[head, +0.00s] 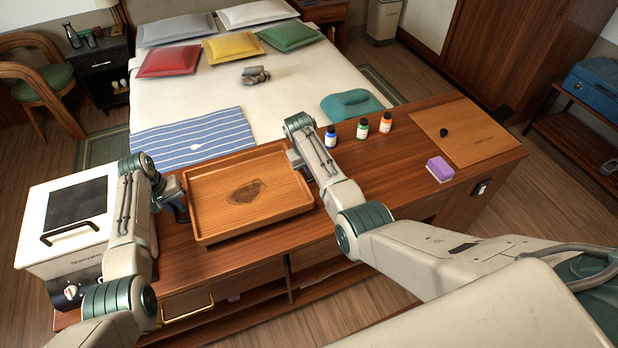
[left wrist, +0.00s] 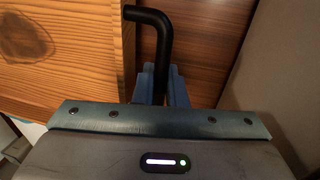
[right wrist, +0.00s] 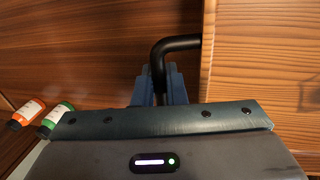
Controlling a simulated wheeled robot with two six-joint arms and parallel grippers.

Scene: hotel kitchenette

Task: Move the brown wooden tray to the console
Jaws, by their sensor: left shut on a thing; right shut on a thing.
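The brown wooden tray (head: 285,188) is level over the left part of the brown console (head: 395,170), with a dark mark on its floor and nothing in it. I cannot tell whether it touches the top. My left gripper (head: 178,197) is shut on the black handle at the tray's left side; this handle (left wrist: 160,45) shows in the left wrist view beside the tray (left wrist: 60,85). My right gripper (head: 295,160) is shut on the right handle, partly hidden by my arm in the head view. The right wrist view shows that handle (right wrist: 168,48) beside the tray (right wrist: 262,65).
A white oven (head: 68,225) stands left of the tray. Several small bottles (head: 362,129), a purple-topped sponge (head: 440,168) and a flat board (head: 465,132) with a black knob are to the right. The bed (head: 300,85) lies behind the console.

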